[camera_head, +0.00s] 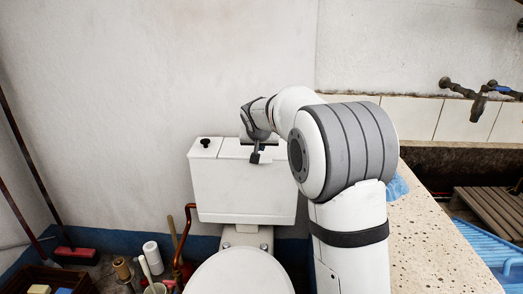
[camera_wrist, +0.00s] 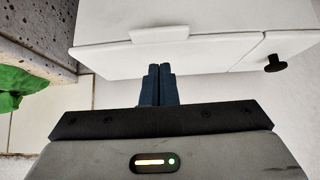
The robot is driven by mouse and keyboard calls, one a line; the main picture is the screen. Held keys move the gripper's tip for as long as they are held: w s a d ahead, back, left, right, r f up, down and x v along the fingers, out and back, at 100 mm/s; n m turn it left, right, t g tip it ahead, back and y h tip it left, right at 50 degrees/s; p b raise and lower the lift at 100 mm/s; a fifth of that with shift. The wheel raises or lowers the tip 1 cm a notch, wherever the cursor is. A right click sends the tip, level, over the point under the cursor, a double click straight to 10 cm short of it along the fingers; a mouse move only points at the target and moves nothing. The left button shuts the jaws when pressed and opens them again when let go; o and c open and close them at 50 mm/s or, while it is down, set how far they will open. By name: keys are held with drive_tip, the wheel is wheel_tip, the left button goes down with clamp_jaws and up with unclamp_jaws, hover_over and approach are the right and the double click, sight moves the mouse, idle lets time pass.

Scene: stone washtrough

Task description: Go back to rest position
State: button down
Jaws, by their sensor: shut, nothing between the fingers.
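My gripper (camera_head: 256,157) is in front of the upper part of the white toilet cistern (camera_head: 240,190) in the head view. In the wrist view my gripper (camera_wrist: 158,72) has its two dark fingers together with nothing between them. The cistern lid (camera_wrist: 205,46) lies just beyond the fingertips, and I cannot tell whether they touch it. A black knob (camera_wrist: 275,63) stands on the lid, and it also shows in the head view (camera_head: 205,143). A small white block-like piece (camera_wrist: 165,32) shows at the lid near the fingers.
A speckled stone ledge (camera_head: 430,240) is at the right, with a blue cloth (camera_head: 398,187) near its back. Taps (camera_head: 478,100) are on the wall. The toilet lid (camera_head: 240,272) is below the cistern. Brooms, a red pipe (camera_head: 181,235) and several small items crowd the floor at left.

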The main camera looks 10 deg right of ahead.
drive_tip(key=s+d+r+g+p, duration=0.1)
drive_tip(key=s+r+p, duration=0.5)
drive_tip(key=s, duration=0.4)
drive_tip(key=s+d+r+g+p, duration=0.1)
drive_tip(key=s+r+p, duration=0.5)
drive_tip(key=s, duration=0.4)
drive_tip(key=s+r+n+g+y+p, duration=0.1)
drive_tip(key=s+p, duration=0.9)
drive_tip(key=s, duration=1.2)
wheel_tip(320, 180, up, 3)
drive_tip(key=shift+s+d+f+n+g+y, duration=0.2)
drive_tip(key=shift+d+n+g+y, duration=0.3)
drive_tip(key=shift+g, duration=0.7)
drive_tip(key=shift+a, duration=0.15)
